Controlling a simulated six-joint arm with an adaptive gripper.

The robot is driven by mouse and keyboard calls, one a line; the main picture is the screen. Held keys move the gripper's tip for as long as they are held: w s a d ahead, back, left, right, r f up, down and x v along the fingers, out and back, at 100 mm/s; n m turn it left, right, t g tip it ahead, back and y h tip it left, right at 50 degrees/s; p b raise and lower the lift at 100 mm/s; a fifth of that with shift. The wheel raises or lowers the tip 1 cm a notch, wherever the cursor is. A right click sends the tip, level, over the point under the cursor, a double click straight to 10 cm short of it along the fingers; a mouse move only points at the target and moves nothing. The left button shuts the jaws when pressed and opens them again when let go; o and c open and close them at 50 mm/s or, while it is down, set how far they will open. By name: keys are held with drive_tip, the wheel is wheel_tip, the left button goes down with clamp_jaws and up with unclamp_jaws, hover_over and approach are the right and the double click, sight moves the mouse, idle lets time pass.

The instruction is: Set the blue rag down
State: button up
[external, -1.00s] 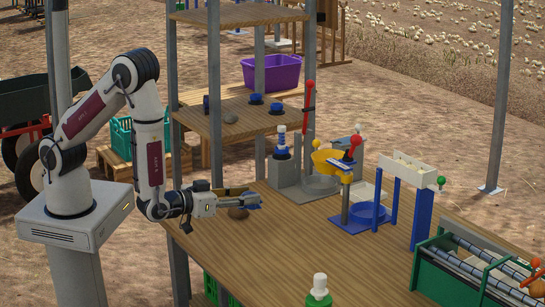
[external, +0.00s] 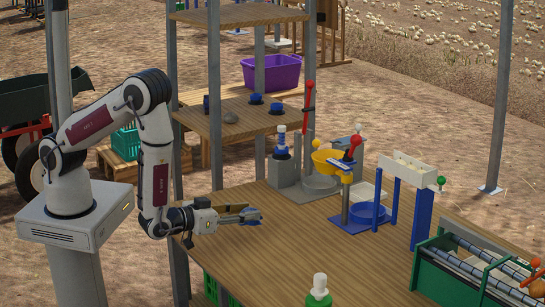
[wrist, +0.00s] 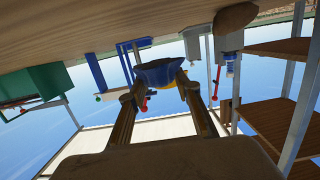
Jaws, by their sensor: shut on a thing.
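The blue rag (external: 252,215) is a small crumpled blue piece at the tip of my gripper (external: 246,217). My gripper reaches out level over the near-left part of the wooden table (external: 300,235). In the wrist view the rag (wrist: 158,72) is pinched between the two fingertips of my gripper (wrist: 158,80), which are shut on it. The table top fills the upper part of that view, close to the rag. I cannot tell whether the rag touches the table.
A brown roundish object (wrist: 235,17) lies on the table near my gripper. A green-and-white bottle (external: 319,290) is at the front. The middle table is clear.

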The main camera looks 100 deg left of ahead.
sight(245, 240)
drive_tip(key=shift+f, duration=0.5)
drive_tip(key=shift+f, duration=0.15)
drive_tip(key=shift+f, duration=1.95)
drive_tip(key=shift+f, duration=0.1)
drive_tip(key=o, duration=1.2)
drive_tip(key=shift+v, duration=6)
